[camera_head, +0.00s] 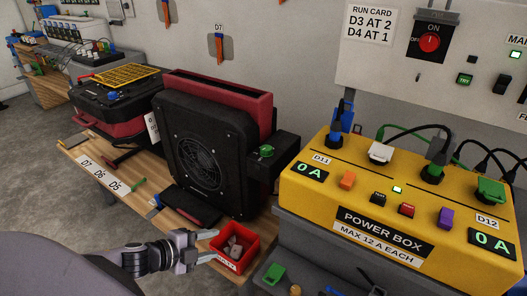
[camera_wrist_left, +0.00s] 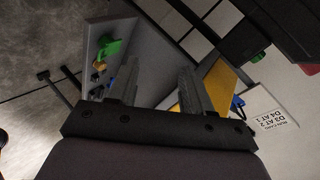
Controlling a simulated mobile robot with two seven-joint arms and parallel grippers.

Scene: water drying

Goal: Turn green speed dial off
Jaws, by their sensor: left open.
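My right gripper does not show.
The red bin (camera_head: 254,259) holds small pieces. A yellow power box (camera_head: 400,200) with cables stands at the right, reading 0 A twice. A red and black case (camera_head: 115,100) is at the left. A wall panel carries a red ON switch (camera_head: 429,43). A green item (camera_head: 274,273) lies in front.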

